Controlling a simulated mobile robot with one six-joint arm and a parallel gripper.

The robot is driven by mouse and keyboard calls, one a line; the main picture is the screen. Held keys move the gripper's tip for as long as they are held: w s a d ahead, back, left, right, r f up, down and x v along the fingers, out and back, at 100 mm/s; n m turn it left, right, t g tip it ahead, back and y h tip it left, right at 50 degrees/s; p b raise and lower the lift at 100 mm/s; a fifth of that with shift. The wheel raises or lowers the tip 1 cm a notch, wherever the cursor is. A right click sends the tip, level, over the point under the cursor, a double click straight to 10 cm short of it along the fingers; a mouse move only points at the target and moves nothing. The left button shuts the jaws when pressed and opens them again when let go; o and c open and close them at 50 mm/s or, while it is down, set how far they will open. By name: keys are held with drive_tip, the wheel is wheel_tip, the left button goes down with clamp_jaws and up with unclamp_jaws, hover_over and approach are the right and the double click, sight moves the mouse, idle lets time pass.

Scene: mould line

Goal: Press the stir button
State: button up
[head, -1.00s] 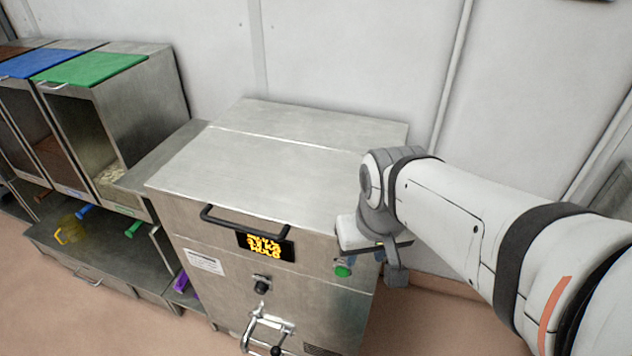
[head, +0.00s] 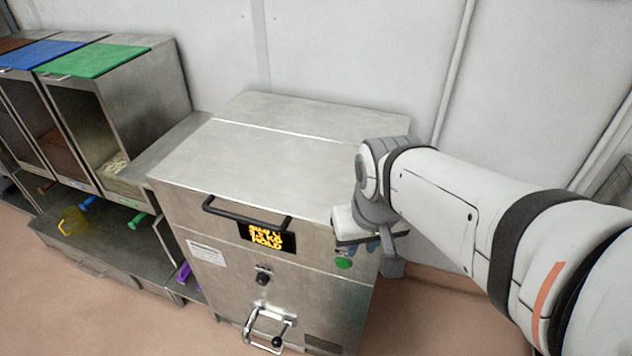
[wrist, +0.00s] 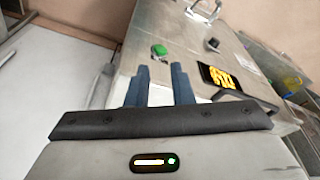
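A round green button (head: 344,263) is on the upper right of the steel machine's front (head: 215,235). It also shows in the wrist view (wrist: 159,51), just beyond my fingertips and between their lines. I cannot read a label on it, so I cannot tell whether it is the stir button. My gripper (wrist: 160,68) has two blue-grey fingers with a gap between them, empty. In the head view the gripper (head: 366,247) is just above and right of the button, partly hidden under my wrist. I see no clear contact with the button.
The machine front has a yellow-lit display (head: 267,237), a black bar handle (head: 246,216), a black knob (head: 263,277) and a metal lever (head: 268,328). Bins with green (head: 92,60) and blue lids stand at left. A white wall (head: 340,60) is behind.

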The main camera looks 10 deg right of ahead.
clamp_jaws()
idle(1.1)
